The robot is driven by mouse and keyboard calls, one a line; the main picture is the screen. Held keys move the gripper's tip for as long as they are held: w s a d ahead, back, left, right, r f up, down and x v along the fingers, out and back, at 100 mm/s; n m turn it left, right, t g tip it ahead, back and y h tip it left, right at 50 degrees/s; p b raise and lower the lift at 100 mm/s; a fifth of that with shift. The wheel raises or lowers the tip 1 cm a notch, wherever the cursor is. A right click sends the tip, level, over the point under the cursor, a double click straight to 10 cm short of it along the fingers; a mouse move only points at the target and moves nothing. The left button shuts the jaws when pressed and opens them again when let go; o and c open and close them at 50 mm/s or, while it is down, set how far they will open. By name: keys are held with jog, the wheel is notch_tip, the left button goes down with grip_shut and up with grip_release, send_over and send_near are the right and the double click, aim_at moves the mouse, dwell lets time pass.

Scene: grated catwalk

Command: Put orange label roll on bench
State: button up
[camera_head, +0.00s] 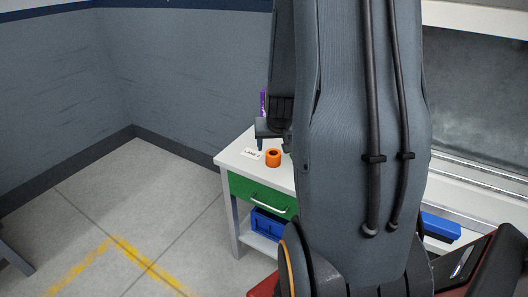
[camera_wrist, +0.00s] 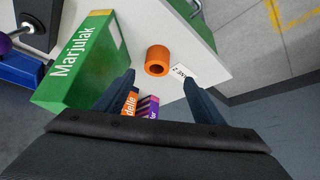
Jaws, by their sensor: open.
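The orange label roll (camera_head: 273,158) stands on the white top of the bench (camera_head: 240,157), near its front edge, beside a small white label card (camera_head: 251,153). The wrist view also shows the roll (camera_wrist: 157,60), with its dark core hole facing the camera, and the card (camera_wrist: 184,73). My gripper (camera_wrist: 160,79) is open and empty, and the roll shows just beyond its fingertips, not between them. In the head view my gripper (camera_head: 270,130) shows partly, above and behind the roll; my arm hides much of the bench top.
A green box marked Marjulak (camera_wrist: 80,65) stands on the bench left of my fingers in the wrist view. Orange (camera_wrist: 130,103) and purple (camera_wrist: 149,106) boxes show between the fingers. The bench has a green drawer (camera_head: 258,195) and a blue bin (camera_head: 268,225) below.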

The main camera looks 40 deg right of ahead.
jog(key=s+a+r+n+g+y, duration=0.1)
jog(key=s+a, duration=0.4)
jog(key=a, duration=0.8)
jog(key=s+a+r+n+g+y, duration=0.2)
jog(key=s+a+n, duration=0.3)
jog(key=a, duration=0.9)
jog(key=shift+s+a+r+n+g, duration=0.2)
jog(key=shift+s+r+n+g, duration=0.15)
jog(key=shift+s+g, duration=0.25)
jog(key=shift+w, duration=0.1)
